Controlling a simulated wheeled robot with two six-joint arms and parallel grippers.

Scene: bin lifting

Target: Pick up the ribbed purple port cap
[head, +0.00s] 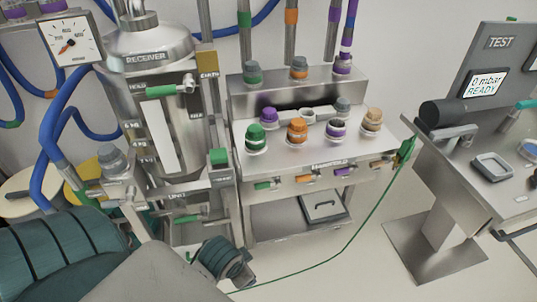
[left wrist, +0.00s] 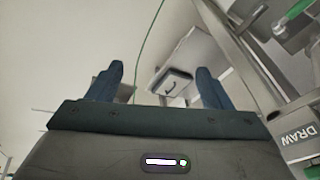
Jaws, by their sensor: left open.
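A purple cap (head: 269,117) sits on the left of the manifold's sloped top, behind a green cap (head: 255,138). A second fitting with a purple band and grey top (head: 336,129) sits in the front row; ribbing is too small to tell on either. My left gripper's two dark blue fingers (left wrist: 159,69) are open and empty in the left wrist view, with no cap between them. In the head view my left arm reaches in low at the left, below and in front of the manifold, and its fingers cannot be made out. My right gripper is not in view.
The manifold (head: 290,178) also carries orange, grey and tan caps, with hoses behind. The steel receiver (head: 155,110) stands close at its left. A thin green cable (head: 362,214) crosses to the floor.

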